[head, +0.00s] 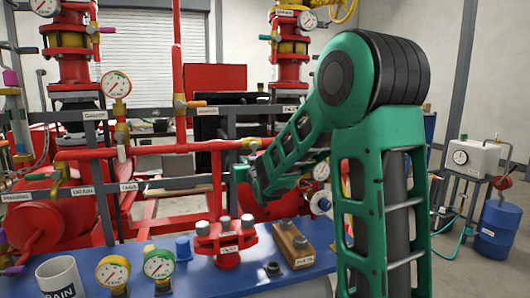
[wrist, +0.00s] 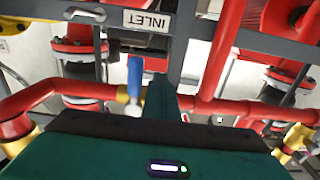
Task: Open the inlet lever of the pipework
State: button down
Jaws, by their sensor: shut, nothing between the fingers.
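In the wrist view, which is upside down, the inlet lever (wrist: 135,76) is a blue handle standing along the picture's vertical, with a pale round hub at its lower end. It sits at a red pipe with a yellow fitting. The upside-down INLET label (wrist: 147,19) is on the grey rail beyond it. My gripper (wrist: 162,85) is shut and empty; its green fingers show just right of the lever. I cannot tell whether they touch it. In the head view my gripper (head: 241,173) is beside the red pipework, and I cannot make out the blue handle there.
A blue bench (head: 215,275) in front holds gauges, a white mug (head: 60,277), a red flanged fitting (head: 225,240) and a wooden block (head: 293,243). Red pipes and grey rails (head: 190,183) crowd around my gripper. Open floor shows at the right.

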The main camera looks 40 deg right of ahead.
jog(key=shift+s+d+f, duration=0.2)
jog(key=shift+d+f, duration=0.1)
jog(key=shift+d, duration=0.4)
jog(key=shift+s+d+f, duration=0.15)
jog(key=shift+d+f, duration=0.1)
jog(key=shift+d, duration=0.4)
jog(key=s+d+r, duration=0.1)
jog(key=d+r, duration=0.2)
jog(key=d, duration=0.3)
jog(key=shift+s+r, duration=0.3)
jog(key=shift+s, duration=0.05)
jog(key=shift+f, duration=0.55)
jog(key=v, duration=0.9)
dwell(0.3)
